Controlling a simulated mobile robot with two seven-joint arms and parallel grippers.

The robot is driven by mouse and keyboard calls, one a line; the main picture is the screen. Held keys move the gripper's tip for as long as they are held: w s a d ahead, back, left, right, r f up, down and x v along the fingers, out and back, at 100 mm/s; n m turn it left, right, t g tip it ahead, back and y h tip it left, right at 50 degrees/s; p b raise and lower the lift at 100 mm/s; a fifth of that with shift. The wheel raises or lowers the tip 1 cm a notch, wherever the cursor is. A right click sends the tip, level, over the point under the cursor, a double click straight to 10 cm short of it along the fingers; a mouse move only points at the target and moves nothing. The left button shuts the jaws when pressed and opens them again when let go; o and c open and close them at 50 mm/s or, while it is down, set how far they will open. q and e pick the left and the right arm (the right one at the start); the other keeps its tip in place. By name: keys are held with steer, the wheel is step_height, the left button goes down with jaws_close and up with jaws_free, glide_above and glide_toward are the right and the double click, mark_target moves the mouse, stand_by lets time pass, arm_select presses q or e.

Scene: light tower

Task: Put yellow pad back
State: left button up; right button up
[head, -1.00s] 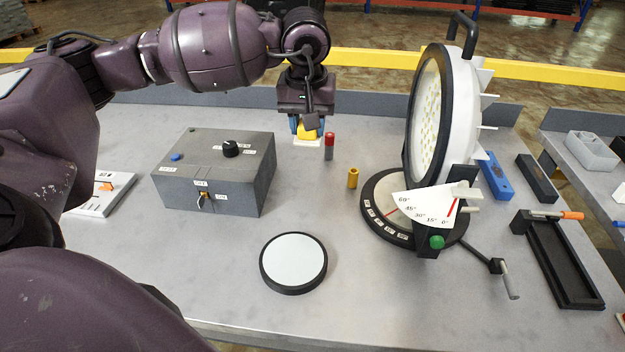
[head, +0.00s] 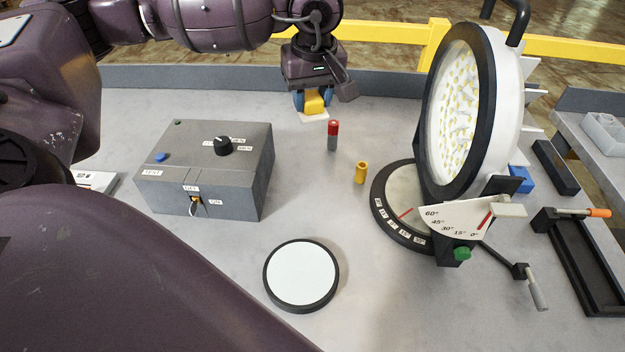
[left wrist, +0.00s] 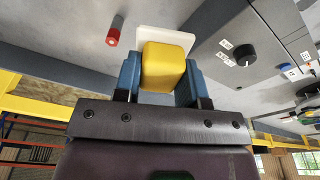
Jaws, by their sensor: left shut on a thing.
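The yellow pad (head: 314,104) is a small yellow block near the back edge of the table. It also shows in the left wrist view (left wrist: 163,66). My left gripper (head: 313,100) is shut on it, with a blue finger on each side, and points down. A white square (head: 313,117) lies at the pad's lower end, and it shows behind the pad in the left wrist view (left wrist: 166,36). I cannot tell whether the pad touches it. My right gripper is not in view.
A red-and-grey cylinder (head: 333,135) and a yellow cylinder (head: 361,172) stand right of the gripper. A grey control box (head: 205,172) is to the left. A large round lamp (head: 465,115) stands on the right. A white disc (head: 301,273) lies in front, with bare table around it.

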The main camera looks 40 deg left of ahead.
arm_select(q)
steer(key=b, duration=0.1)
glide_above(311, 185)
steer(key=f, duration=1.3)
steer(key=shift+d+f, duration=0.2)
steer(key=shift+f, duration=0.15)
steer(key=shift+s+f, duration=0.1)
steer(key=shift+f, duration=0.2)
step_height(311, 185, down, 5)
steer(key=shift+f+b, duration=0.2)
steer(key=shift+b, duration=0.3)
steer(key=shift+f, duration=0.1)
